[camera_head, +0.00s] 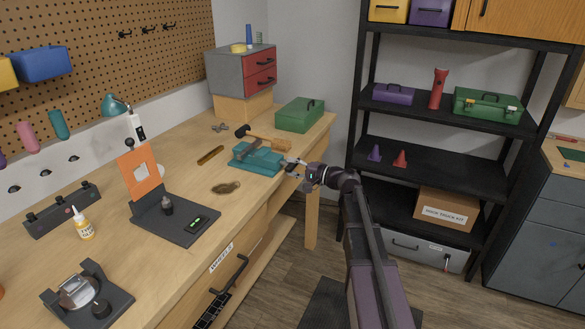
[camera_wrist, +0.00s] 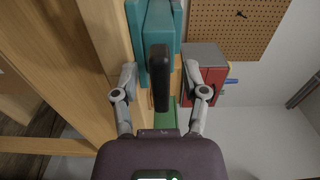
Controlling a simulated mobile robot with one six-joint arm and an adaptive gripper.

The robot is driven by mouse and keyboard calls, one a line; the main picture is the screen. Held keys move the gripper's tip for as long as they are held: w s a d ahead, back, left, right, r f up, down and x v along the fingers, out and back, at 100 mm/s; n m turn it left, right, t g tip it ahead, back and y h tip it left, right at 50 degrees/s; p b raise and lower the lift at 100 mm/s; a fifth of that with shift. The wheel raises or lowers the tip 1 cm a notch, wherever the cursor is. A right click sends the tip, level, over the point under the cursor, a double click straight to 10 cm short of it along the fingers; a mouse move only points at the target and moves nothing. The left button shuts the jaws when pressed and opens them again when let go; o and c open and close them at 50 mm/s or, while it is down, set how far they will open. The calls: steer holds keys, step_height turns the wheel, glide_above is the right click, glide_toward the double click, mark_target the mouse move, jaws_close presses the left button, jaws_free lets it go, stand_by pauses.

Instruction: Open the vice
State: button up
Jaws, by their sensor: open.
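The teal vice (camera_head: 256,161) sits at the right front edge of the wooden workbench. A wooden-handled mallet (camera_head: 266,142) shows at the top of the vice. In the wrist view, the teal vice body (camera_wrist: 156,25) is ahead, and its black handle (camera_wrist: 160,78) points toward my wrist. My gripper (camera_head: 292,168) is just right of the vice. In the wrist view, my gripper (camera_wrist: 160,80) is open, with one finger on each side of the handle. The fingers look apart from the handle; contact cannot be told. The jaw gap of the vice is unclear.
A green toolbox (camera_head: 300,115) and a grey cabinet with red drawers (camera_head: 242,74) stand behind the vice. The workbench (camera_head: 185,180) holds a dark stand with an orange panel (camera_head: 140,172) at left. A black shelf (camera_head: 450,150) stands right of my arm.

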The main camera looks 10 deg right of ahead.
steer(key=v, duration=1.1)
steer(key=shift+s+d, duration=0.25)
steer(key=s+a+f+n+g+h, duration=0.5)
steer(key=s+a+f+g+h, duration=0.35)
steer(key=s+a+f, duration=0.4)
steer(key=s+d+f+n+g+h, duration=0.2)
steer(key=s+d+f+h, duration=0.3)
steer(key=s, duration=0.4)
step_height(320, 180, up, 16)
steer(key=a+h+p, duration=0.1)
steer(key=p, duration=1.6)
steer(key=shift+w, duration=0.25)
steer(key=shift+c, duration=0.4)
